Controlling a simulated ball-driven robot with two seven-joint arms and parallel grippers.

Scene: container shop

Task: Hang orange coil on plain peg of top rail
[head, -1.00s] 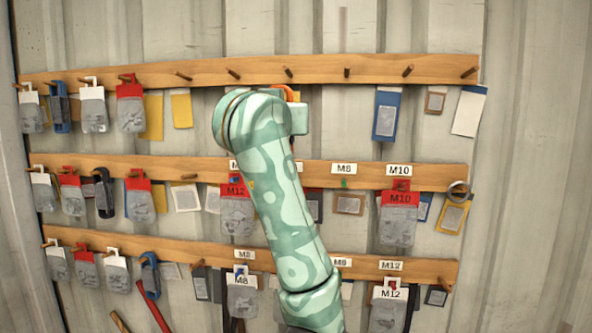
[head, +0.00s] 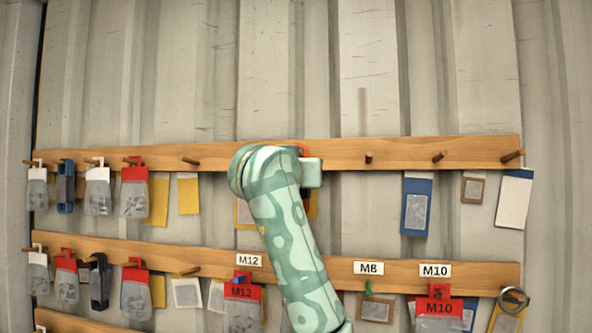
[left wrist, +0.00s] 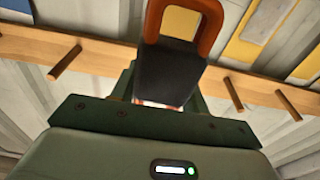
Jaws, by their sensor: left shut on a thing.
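My left gripper (left wrist: 163,90) is shut on the orange coil (left wrist: 208,30), whose orange loop and dark lower part show in the left wrist view. In the head view my left arm hides most of it; only a bit of orange (head: 304,149) shows at the top rail (head: 405,153). I cannot tell whether the loop is around a peg or in front of the rail. Bare wooden pegs of the top rail show at the left (head: 190,160) and right (head: 369,158) of my arm. The wrist view shows one peg (left wrist: 65,62) left of the coil and two to its right.
Bags and tools hang on the top rail's left pegs, such as a red-topped bag (head: 134,190). A blue card (head: 416,205) and a white card (head: 514,198) are on the wall below. The middle rail (head: 320,270) carries labels and bags. The wall above is clear.

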